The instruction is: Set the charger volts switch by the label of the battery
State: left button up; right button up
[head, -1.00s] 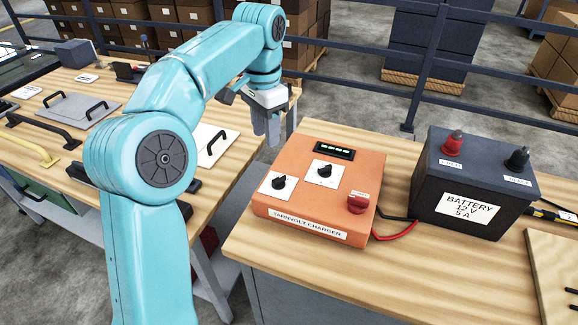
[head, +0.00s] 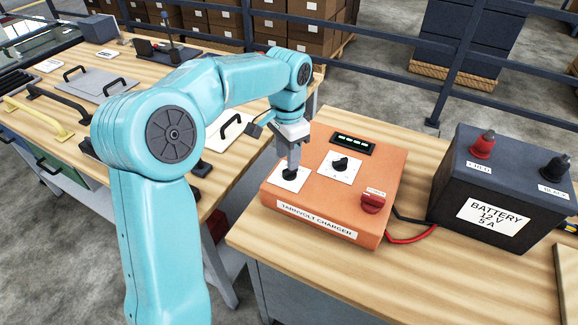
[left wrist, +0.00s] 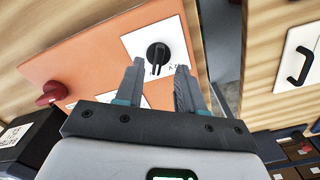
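The orange charger (head: 330,210), labelled TARNVOLT CHARGER, lies on the wooden bench. It has a left black knob (head: 289,175) on a white plate, another black knob (head: 340,163), a red knob (head: 372,201) and a small display (head: 353,143). The plate markings are too small to read. The black battery (head: 470,185) stands to the right; its label (head: 492,217) reads BATTERY 12 V 5 A. My left gripper (head: 287,163) is over the left knob. In the left wrist view its fingers (left wrist: 160,68) are apart, with the black knob (left wrist: 158,53) just beyond the gap. My right gripper is not seen.
Red and black cables (head: 410,238) run from the charger towards the battery. A second bench (head: 235,165) with handled plates lies to the left, across a gap. A blue railing (head: 400,55) and stacked boxes stand behind.

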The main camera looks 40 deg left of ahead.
pick_arm(q)
notch_tip(320, 180, down, 3)
jog(key=shift+s+r, duration=0.1)
jog(key=shift+s+d+f, duration=0.15)
jog(key=shift+s+f, duration=0.05)
jog(key=shift+f, duration=0.15)
jog(key=shift+w+a+f, duration=0.2)
jog(key=shift+w+f, duration=0.15)
jog(key=shift+w, duration=0.05)
jog(key=shift+s+d+r, duration=0.15)
jog(key=shift+s+r, duration=0.05)
jog(key=shift+s, duration=0.1)
jog(key=c, duration=0.4)
grip_shut()
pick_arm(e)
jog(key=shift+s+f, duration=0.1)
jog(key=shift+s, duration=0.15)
